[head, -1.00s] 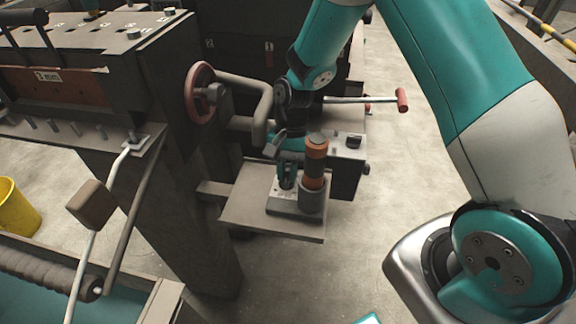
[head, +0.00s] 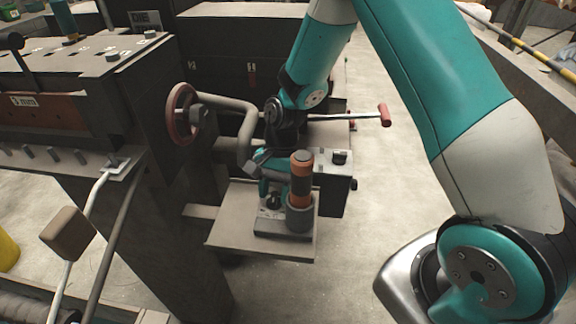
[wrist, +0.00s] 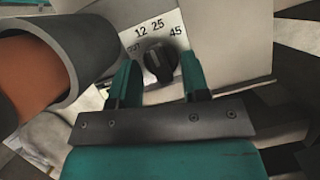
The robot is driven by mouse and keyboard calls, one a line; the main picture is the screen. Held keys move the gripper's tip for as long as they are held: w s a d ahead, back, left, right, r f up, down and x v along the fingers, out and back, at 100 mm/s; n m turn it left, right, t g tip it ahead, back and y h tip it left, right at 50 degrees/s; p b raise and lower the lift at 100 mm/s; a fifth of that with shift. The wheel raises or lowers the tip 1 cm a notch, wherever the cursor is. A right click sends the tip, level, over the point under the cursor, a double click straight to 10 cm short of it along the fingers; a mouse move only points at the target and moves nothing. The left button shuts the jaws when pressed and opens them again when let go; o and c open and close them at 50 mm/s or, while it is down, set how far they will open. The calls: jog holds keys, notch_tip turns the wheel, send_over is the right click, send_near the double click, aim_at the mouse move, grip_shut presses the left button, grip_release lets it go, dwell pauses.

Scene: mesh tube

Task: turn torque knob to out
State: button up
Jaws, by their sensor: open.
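The torque knob (wrist: 160,62) is a round dark knob on a pale dial plate in the wrist view. The plate carries the marks OUT, 12, 25 and 45 around the knob, with OUT at its upper left. I cannot tell surely which mark the knob points to. My gripper (wrist: 159,80) is open, with one teal finger at each side of the knob; contact is not clear. In the head view my gripper (head: 268,190) is over the small base beside the orange-and-grey cylinder, and the knob (head: 273,202) shows small and dark there.
The orange-and-grey cylinder (head: 301,180) stands close to the right of my gripper. A flat metal shelf (head: 228,235) lies under the base. A grey box (head: 334,185) with a black knob is behind. A red handwheel (head: 182,115) and bent pipe are at the upper left.

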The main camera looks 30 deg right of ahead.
jog(key=shift+d+f+m+t+b, duration=0.1)
jog(key=shift+f+m+t+b, duration=0.25)
jog(key=shift+m+b, duration=0.4)
jog(key=p+v, duration=0.2)
jog(key=v, duration=1.6)
jog(key=s+a+r+n, duration=0.3)
jog(key=s+n, duration=0.2)
jog(key=s, duration=0.2)
jog(key=s+a+r+n+t+p, duration=0.1)
jog(key=s+a+r+n, duration=0.2)
jog(key=s+n, duration=0.3)
jog(key=s+a+r+n+t+p, duration=0.1)
jog(key=s+a+r+n, duration=0.2)
jog(key=s, duration=0.5)
jog(key=shift+a+r+n+y, duration=0.3)
jog(key=shift+a+n, duration=0.4)
jog(key=shift+n, duration=0.55)
